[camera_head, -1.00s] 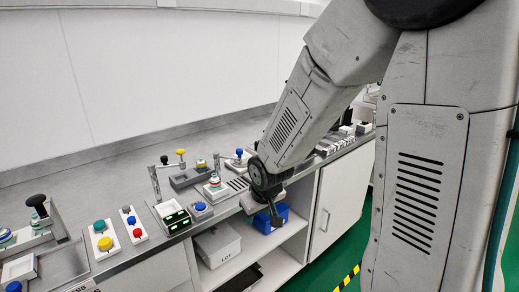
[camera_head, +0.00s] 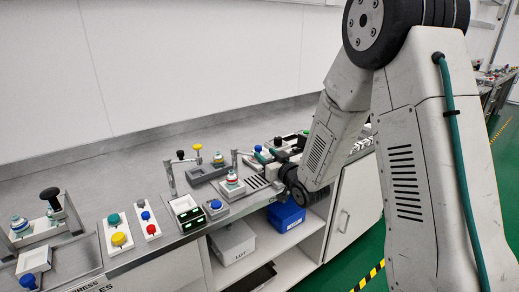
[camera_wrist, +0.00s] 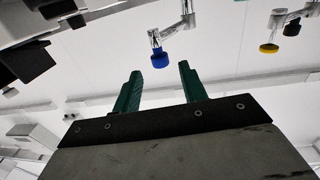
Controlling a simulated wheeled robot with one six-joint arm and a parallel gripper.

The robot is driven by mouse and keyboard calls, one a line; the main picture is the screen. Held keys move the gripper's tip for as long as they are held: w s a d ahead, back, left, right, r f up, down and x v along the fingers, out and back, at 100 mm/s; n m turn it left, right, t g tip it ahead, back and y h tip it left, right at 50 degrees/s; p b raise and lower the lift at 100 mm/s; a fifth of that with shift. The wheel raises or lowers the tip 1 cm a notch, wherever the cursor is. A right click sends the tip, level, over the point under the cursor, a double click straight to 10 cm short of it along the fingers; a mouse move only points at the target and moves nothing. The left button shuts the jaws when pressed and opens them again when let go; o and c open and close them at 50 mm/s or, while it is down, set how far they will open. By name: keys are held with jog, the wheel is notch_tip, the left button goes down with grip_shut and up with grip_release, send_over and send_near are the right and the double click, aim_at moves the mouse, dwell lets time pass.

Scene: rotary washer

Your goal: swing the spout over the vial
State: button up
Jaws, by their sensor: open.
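A swivel arm with a blue knob (camera_head: 258,149) stands on a metal post (camera_head: 234,158) by the grey tray. In the wrist view its blue knob (camera_wrist: 160,60) hangs from a bright metal arm (camera_wrist: 172,33), just beyond my fingertips. A second post (camera_head: 171,178) carries an arm with black and yellow knobs (camera_head: 190,152). I cannot tell for sure which arm is the spout. A small vial-like piece with a red band (camera_head: 231,179) stands on a light base between the posts. My gripper (camera_wrist: 160,71) is open and empty, its green fingers apart; they are small in the head view.
A grey tray (camera_head: 198,176) holds a yellow-topped piece (camera_head: 218,159). A green-windowed box (camera_head: 186,209) and a blue button (camera_head: 216,204) sit near the front edge. Button panels (camera_head: 116,236) are at left. A blue bin (camera_head: 286,215) is on the shelf below.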

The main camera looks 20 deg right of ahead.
aim_at(260, 150)
jog(key=x, duration=0.6)
jog(key=shift+s, duration=0.1)
grip_shut()
